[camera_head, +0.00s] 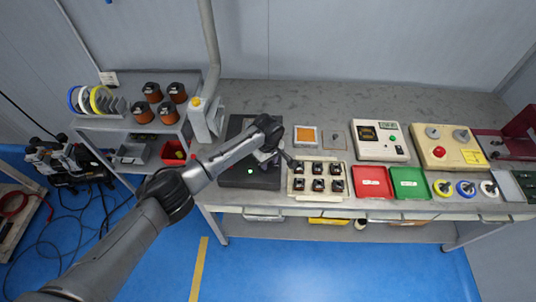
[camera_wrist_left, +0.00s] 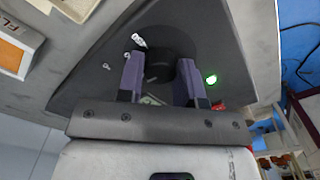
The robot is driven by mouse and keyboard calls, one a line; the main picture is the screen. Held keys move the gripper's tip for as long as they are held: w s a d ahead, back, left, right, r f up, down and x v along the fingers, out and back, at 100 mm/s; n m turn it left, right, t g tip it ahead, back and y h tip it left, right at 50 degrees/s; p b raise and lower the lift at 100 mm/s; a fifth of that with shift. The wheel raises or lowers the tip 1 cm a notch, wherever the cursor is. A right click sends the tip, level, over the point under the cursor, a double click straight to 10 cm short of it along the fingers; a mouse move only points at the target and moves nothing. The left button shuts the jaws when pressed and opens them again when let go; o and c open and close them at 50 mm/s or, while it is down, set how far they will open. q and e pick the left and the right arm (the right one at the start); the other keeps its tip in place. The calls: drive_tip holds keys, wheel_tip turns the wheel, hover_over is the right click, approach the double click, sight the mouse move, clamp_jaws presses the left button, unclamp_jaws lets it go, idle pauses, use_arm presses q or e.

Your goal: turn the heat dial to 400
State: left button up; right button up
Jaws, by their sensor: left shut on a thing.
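The heat dial is a round black knob (camera_wrist_left: 157,64) on the sloped face of a dark grey unit (camera_head: 236,183) at the left of the bench. My left gripper (camera_wrist_left: 160,80) has its two purple-grey fingers on either side of the knob, shut on it. In the head view my left gripper (camera_head: 270,157) hides the knob. Small white marks (camera_wrist_left: 138,40) show around the dial in the left wrist view, but I cannot read them or the setting. A green light (camera_wrist_left: 211,79) glows on the unit. My right gripper is not in view.
A black-and-cream tray of small parts (camera_head: 290,190) stands just right of the unit. An orange-topped box (camera_head: 305,136) is behind it. Red (camera_head: 372,196) and green (camera_head: 409,196) trays lie further right. A shelf with copper spools (camera_head: 116,122) stands at left.

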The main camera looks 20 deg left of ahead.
use_arm(q)
drive_tip(key=p, duration=0.1)
drive_tip(key=m+p, duration=0.1)
drive_tip(key=p, duration=0.1)
drive_tip(key=shift+d+r, duration=0.1)
drive_tip(key=shift+r, duration=0.2)
drive_tip(key=shift+f+m+p, duration=0.1)
drive_tip(key=shift+m+p, duration=0.6)
drive_tip(key=shift+f+m+p, duration=0.1)
drive_tip(key=shift+m+p, duration=0.3)
drive_tip(key=shift+m, duration=0.7)
drive_tip(key=shift+m+p, duration=0.3)
drive_tip(key=shift+m, duration=1.2)
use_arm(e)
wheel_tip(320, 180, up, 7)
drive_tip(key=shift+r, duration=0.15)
use_arm(q)
drive_tip(key=o, duration=0.9)
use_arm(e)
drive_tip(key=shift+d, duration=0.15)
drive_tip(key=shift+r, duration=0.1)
